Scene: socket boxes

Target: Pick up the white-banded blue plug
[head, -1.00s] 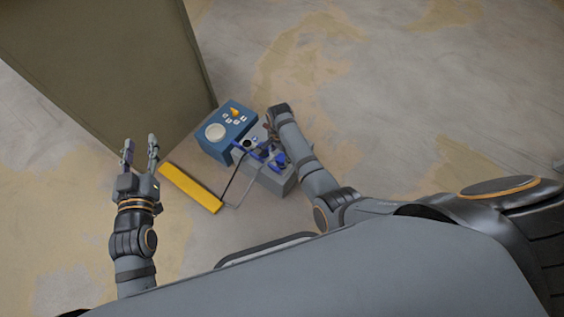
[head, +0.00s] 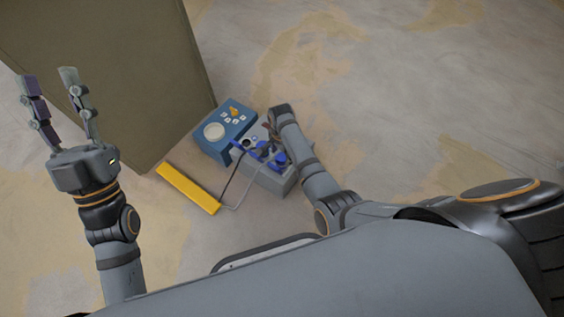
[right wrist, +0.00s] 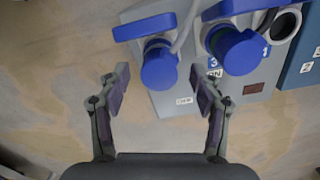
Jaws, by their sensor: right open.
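Two blue plugs sit at the grey socket box (right wrist: 178,102) in the right wrist view. The left plug (right wrist: 159,68) has a pale band at its neck; the right plug (right wrist: 241,52) has a dark greenish band. My right gripper (right wrist: 158,78) is open and empty, its fingers spread to either side of the left plug's near end, without visible contact. In the head view, the right arm partly hides the grey box (head: 262,178) and most of that gripper. My left gripper (head: 47,76) is open and empty, well left of the boxes.
A blue box (head: 217,149) with a round pale disc and an orange knob adjoins the grey box. A yellow bar (head: 187,189) lies to the left. A tall olive block (head: 110,75) stands behind. The floor at right is clear.

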